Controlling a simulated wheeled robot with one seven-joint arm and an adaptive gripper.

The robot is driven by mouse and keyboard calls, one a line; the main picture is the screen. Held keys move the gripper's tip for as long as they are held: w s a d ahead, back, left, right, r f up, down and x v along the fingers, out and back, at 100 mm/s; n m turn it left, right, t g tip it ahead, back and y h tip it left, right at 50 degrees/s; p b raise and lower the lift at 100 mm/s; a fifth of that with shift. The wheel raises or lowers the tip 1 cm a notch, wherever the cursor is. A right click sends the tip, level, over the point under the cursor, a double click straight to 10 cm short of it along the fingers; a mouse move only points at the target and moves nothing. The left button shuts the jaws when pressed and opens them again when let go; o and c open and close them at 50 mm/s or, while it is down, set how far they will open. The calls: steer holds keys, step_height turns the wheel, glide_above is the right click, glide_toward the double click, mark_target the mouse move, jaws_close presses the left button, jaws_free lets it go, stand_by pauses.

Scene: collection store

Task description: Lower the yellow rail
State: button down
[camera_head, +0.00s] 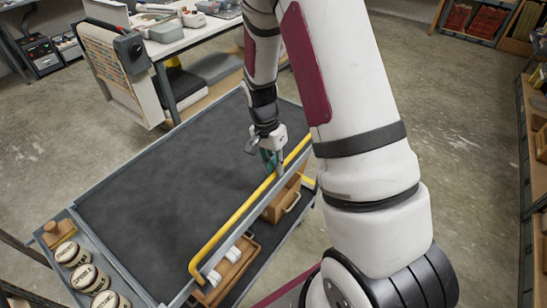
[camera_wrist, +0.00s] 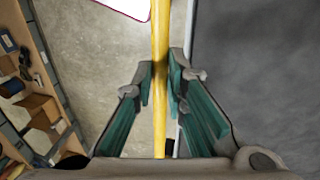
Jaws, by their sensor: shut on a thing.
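The yellow rail (camera_head: 232,222) runs along the right long side of a cart with a dark top, standing above the cart's edge. In the wrist view the yellow rail (camera_wrist: 160,40) passes straight between my fingers. My gripper (camera_head: 272,160) is at the far part of the rail, pointing down. In the wrist view my gripper (camera_wrist: 160,85) has its two green-padded fingers on either side of the rail, shut on it. My arm hides part of the head view to the right of the rail.
The cart's dark top (camera_head: 150,180) is bare. Several labelled round containers (camera_head: 84,276) sit in a side tray at the lower left. Wooden drawers or boxes (camera_head: 283,200) are below the rail. A workbench (camera_head: 185,38) stands behind; shelves (camera_head: 535,150) line the right.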

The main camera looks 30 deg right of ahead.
step_height(320, 180, down, 6)
steer(key=shift+r+b, duration=0.1)
steer(key=shift+b, duration=0.6)
steer(key=c, duration=1.6)
jaws_free()
step_height(320, 180, up, 12)
steer(key=w, duration=0.2)
steer(key=shift+w+a, duration=0.15)
steer(key=shift+a, duration=0.3)
